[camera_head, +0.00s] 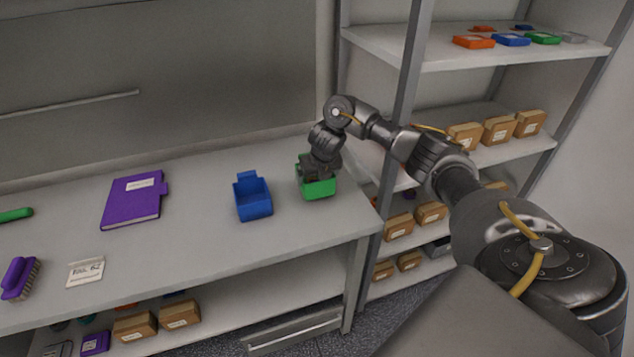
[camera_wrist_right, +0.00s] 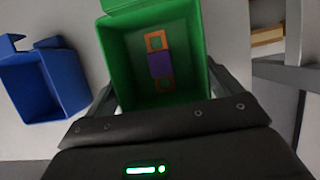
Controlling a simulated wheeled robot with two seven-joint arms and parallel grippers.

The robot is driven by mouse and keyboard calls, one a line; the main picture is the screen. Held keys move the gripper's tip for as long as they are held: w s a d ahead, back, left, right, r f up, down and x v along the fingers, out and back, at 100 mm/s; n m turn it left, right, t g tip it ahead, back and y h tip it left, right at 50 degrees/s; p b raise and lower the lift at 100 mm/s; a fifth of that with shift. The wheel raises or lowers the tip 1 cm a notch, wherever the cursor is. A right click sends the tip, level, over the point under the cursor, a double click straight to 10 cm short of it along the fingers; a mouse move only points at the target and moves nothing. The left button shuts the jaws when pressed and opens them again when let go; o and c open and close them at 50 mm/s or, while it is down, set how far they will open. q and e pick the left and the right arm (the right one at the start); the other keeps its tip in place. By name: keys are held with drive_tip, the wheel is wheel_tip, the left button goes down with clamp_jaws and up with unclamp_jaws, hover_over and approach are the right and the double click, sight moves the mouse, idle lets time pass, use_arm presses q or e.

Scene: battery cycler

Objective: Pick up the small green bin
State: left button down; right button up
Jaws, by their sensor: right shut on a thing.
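The small green bin (camera_head: 318,188) stands near the right end of the workbench, just right of a blue bin (camera_head: 252,197). My right gripper (camera_head: 320,170) is over it from above, shut on it, and covers much of its top. In the right wrist view the green bin (camera_wrist_right: 190,62) lies between the two fingers, one along each side. An orange and purple piece (camera_wrist_right: 158,58) lies inside it. I cannot tell whether the bin touches the bench. My left gripper is not in view.
The blue bin is close on the left, also in the right wrist view (camera_wrist_right: 45,82). A shelf post (camera_head: 400,110) stands right of my gripper, with shelves of cardboard boxes (camera_head: 498,130) behind. A purple binder (camera_head: 133,200) lies farther left.

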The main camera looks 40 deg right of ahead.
drive_tip(key=a+r+p, duration=0.1)
drive_tip(key=r, duration=0.1)
drive_tip(key=s+a+r+p, duration=0.1)
drive_tip(key=a+r+p, duration=0.1)
drive_tip(key=r, duration=0.1)
drive_tip(key=a+r+p, duration=0.1)
drive_tip(key=r, duration=0.1)
drive_tip(key=shift+s+a+r, duration=0.25)
drive_tip(key=shift+a, duration=0.15)
drive_tip(key=s+a+n+g+y+b, duration=0.1)
drive_tip(key=s+a+n+y, duration=0.3)
drive_tip(key=a+n, duration=0.65)
drive_tip(key=s+a+n+g+y+b, duration=0.2)
drive_tip(key=s+a+n, duration=0.45)
drive_tip(key=a, duration=0.75)
drive_tip(key=s+a+n+g+h+b, duration=0.1)
drive_tip(key=s+a+n, duration=0.4)
drive_tip(key=n, duration=0.6)
drive_tip(key=s+a+f+n+g+h+b, duration=0.1)
drive_tip(key=s+a+n+g+h+b, duration=0.1)
drive_tip(key=n, duration=0.9)
drive_tip(key=s+a+g+h, duration=0.1)
drive_tip(key=s+a+g, duration=0.1)
drive_tip(key=s+a, duration=0.1)
drive_tip(key=shift+s+a+f+n+g+h, duration=0.15)
drive_tip(key=shift+s+f+n+g+h, duration=0.15)
drive_tip(key=shift+s+n+g, duration=0.15)
